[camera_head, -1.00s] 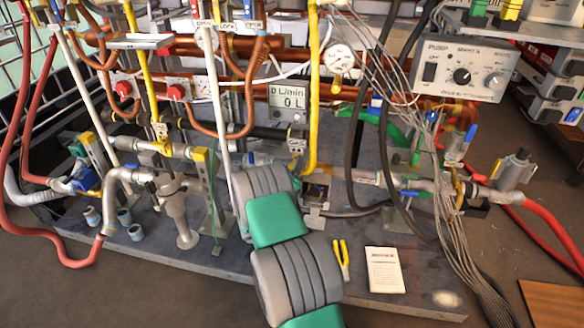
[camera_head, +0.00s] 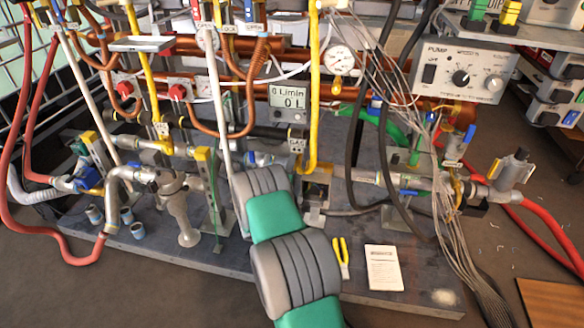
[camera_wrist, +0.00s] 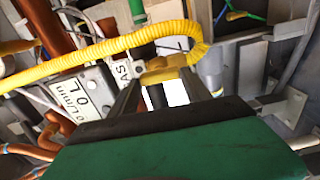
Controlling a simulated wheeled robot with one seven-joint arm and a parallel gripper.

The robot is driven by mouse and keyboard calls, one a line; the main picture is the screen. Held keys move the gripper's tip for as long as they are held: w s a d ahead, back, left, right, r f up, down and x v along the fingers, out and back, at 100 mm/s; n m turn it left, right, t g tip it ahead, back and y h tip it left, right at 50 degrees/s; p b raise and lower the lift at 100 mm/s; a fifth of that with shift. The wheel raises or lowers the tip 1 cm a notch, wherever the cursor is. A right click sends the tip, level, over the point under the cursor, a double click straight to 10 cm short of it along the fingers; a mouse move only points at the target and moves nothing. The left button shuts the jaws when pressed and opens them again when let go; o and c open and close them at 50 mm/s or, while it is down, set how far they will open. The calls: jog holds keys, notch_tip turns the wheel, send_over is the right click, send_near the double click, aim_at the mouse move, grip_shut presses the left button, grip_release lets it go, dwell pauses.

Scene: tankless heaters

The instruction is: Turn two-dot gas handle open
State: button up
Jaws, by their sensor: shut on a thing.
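In the wrist view, the two dark fingers of my gripper (camera_wrist: 163,76) are closed around a yellow piece, which looks like the gas handle (camera_wrist: 165,65). A white tag (camera_wrist: 125,71) with partly readable letters sits just left of it; I cannot make out its dots. The yellow gas hose (camera_wrist: 105,48) curves over the fingertips. In the head view, my arm's grey and green links hide the gripper and the handle. The yellow gas pipe (camera_head: 314,90) comes down just behind that spot, with a small tag (camera_head: 297,146) beside it.
A flow display (camera_head: 289,102) reads 0 L, and also shows in the wrist view (camera_wrist: 83,103). A pump box (camera_head: 464,70) and loose grey cables (camera_head: 455,240) are at right. Yellow pliers (camera_head: 342,258) and a white booklet (camera_head: 383,268) lie on the slab.

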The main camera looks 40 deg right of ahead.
jog(key=shift+s+f, duration=0.15)
jog(key=shift+f, duration=0.05)
jog(key=o, duration=1)
jog(key=shift+c, duration=0.2)
jog(key=o, duration=0.4)
jog(key=shift+r, duration=0.15)
jog(key=shift+a, duration=0.1)
jog(key=p+v, duration=0.1)
jog(key=v, duration=0.6)
jog(key=shift+s+a, duration=0.25)
